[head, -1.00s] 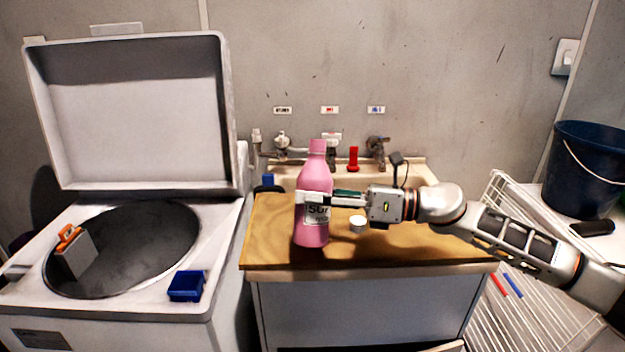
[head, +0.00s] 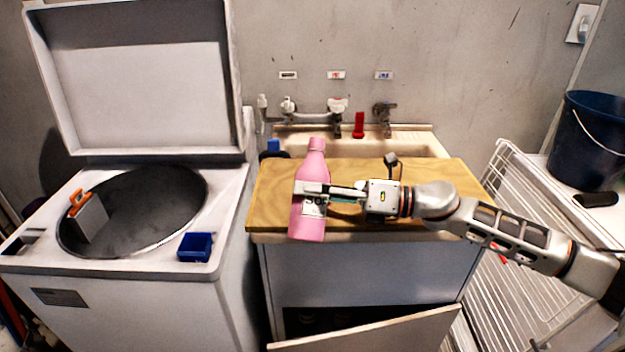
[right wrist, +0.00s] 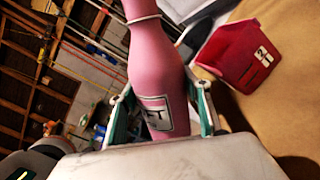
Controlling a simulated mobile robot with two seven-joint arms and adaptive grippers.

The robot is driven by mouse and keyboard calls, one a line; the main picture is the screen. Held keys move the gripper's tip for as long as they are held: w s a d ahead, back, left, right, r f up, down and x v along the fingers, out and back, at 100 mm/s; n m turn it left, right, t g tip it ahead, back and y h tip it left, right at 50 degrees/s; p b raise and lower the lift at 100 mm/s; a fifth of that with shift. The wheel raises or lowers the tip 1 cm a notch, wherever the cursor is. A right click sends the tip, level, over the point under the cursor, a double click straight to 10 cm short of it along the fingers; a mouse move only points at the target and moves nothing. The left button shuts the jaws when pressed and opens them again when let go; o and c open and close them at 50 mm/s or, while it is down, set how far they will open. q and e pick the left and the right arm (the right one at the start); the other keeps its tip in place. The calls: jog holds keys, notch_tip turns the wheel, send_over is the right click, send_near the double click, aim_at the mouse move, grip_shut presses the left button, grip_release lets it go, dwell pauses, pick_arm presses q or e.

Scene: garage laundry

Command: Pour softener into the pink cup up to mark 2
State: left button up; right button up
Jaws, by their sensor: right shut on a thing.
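The pink softener bottle (head: 309,222), with a pale label, is held by my right gripper (head: 312,190), whose fingers are shut around its middle. It leans slightly, its top to the right in the head view, and its base overlaps the board's front edge. The right wrist view shows the bottle (right wrist: 152,55) between both fingers (right wrist: 160,112). A deep pink-red cup with a "2" on a white label (right wrist: 240,55) shows beside it in the right wrist view. I cannot make out this cup in the head view; the arm may hide it. My left gripper is not in view.
The wooden board (head: 270,195) lies before the sink (head: 400,143). A white wire rack (head: 505,255) and dark bucket (head: 590,140) are right. A cabinet flap (head: 375,330) hangs open below.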

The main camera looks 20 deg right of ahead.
jog(key=shift+s+a+f+m, duration=0.15)
jog(key=shift+s+f+m, duration=0.15)
jog(key=shift+f+m, duration=0.15)
jog(key=shift+s+a+f+m+p, duration=0.1)
jog(key=shift+s+m+p, duration=0.1)
jog(key=shift+m+p, duration=0.1)
jog(key=shift+s+a+m+p, duration=0.1)
jog(key=shift+s+m+p, duration=0.05)
jog(key=shift+m+p, duration=0.45)
jog(key=shift+s+a+r+m+p, duration=0.1)
jog(key=shift+s+r+m+p, duration=0.25)
jog(key=shift+m+p, duration=0.6)
jog(key=shift+p, duration=0.1)
jog(key=shift+a+r+m+p, duration=0.1)
jog(key=shift+r+m+p, duration=0.1)
jog(key=shift+m+p, duration=0.35)
jog(key=shift+s+p, duration=0.1)
jog(key=shift+p, duration=0.35)
dwell(4.6)
